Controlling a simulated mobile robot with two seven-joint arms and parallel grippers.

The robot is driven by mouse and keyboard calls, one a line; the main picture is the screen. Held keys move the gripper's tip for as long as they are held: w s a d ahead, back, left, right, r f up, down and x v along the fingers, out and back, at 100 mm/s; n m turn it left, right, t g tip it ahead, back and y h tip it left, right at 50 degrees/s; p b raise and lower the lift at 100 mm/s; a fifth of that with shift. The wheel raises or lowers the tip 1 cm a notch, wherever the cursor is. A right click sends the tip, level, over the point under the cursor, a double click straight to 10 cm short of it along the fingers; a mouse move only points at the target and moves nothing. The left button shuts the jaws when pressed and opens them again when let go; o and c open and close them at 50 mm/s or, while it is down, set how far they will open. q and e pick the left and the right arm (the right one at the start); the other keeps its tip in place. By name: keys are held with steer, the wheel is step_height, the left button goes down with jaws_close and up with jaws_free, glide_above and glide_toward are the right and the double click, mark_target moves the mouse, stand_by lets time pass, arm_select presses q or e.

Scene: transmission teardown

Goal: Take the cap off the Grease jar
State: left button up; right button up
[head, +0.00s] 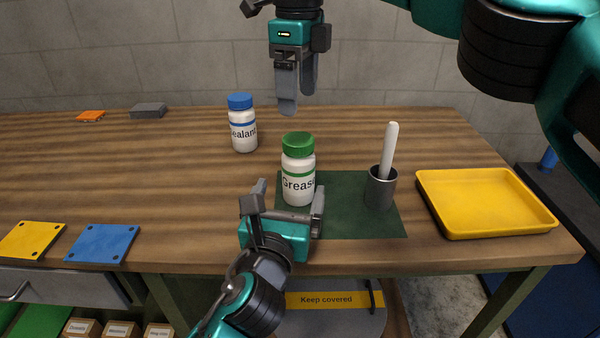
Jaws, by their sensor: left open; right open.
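The Grease jar (298,180) is white with a green band and stands upright on a dark green mat (345,221). Its green cap (298,144) is on top. My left gripper (285,200) is open in front of the jar, with a finger to either side of its lower part; I cannot tell whether they touch it. My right gripper (289,96) is open and points down above and behind the cap, apart from it. Nothing is in its fingers.
A Sealant jar (243,124) with a blue cap stands behind left. A grey cup (380,188) holding a white stick (390,150) stands right on the mat. A yellow tray (485,202) is farther right. Yellow (31,240) and blue (102,243) plates lie front left.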

mark_target(301, 159)
arm_select(q)
steer(key=w, duration=0.3)
steer(key=w+d, duration=0.1)
steer(key=w, duration=0.3)
steer(key=w+d, duration=0.1)
steer(key=w, duration=0.3)
steer(key=shift+s, duration=0.1)
